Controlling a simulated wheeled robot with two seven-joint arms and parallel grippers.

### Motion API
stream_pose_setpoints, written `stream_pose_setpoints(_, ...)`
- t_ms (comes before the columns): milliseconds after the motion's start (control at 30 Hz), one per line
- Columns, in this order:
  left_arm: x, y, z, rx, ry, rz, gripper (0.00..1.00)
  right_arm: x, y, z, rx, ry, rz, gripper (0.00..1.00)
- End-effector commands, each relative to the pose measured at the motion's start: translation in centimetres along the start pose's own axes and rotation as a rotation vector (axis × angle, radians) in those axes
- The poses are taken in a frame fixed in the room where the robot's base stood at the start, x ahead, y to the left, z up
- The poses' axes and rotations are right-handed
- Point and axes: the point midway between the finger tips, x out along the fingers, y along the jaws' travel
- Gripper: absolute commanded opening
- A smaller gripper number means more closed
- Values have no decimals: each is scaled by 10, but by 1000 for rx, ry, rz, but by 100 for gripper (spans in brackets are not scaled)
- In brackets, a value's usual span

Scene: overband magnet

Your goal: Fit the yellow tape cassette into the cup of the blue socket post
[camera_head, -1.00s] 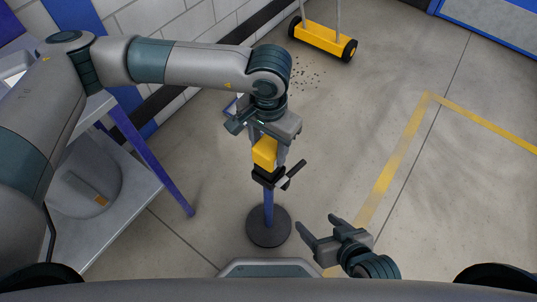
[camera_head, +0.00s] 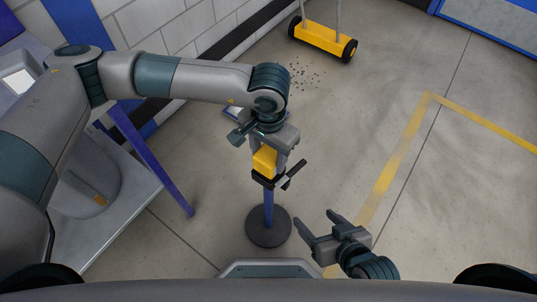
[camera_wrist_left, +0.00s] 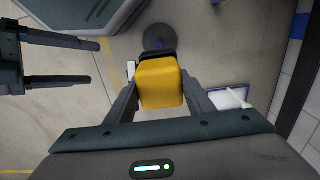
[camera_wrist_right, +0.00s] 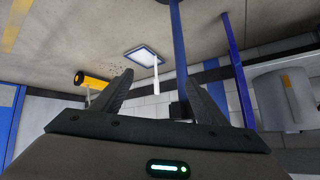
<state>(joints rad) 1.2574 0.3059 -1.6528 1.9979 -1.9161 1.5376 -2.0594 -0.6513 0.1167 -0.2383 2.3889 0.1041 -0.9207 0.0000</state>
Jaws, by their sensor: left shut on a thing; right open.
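The yellow tape cassette (camera_head: 264,160) is upright between the fingers of my left gripper (camera_head: 267,153), shut on it. It also shows in the left wrist view (camera_wrist_left: 160,85). The post stands on a round dark base (camera_head: 268,228). My right gripper (camera_head: 314,219) is open and empty, right of the post and nearer me.
A grey table (camera_head: 125,215) with blue legs stands at the left. A white, blue-edged dustpan (camera_wrist_right: 145,56) lies on the floor behind the post. A yellow wheeled sweeper (camera_head: 324,39) stands at the back, near dark scattered bits. Floor at the right is clear, with yellow lines.

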Motion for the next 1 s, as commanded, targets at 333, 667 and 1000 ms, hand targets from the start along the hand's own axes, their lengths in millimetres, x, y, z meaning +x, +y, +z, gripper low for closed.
stream_pose_setpoints(333, 1, 0, 0, 0, 1, 0, 20, 1, -1, -7, -11, 42, -3, 67)
stream_pose_setpoints(667, 2, 0, 0, 0, 0, 0, 67, 2, -2, -10, -13, 57, -4, 67)
stream_pose_setpoints(1000, 0, 0, 0, 0, 0, 0, 67, 1, -3, -8, -7, 39, -6, 67)
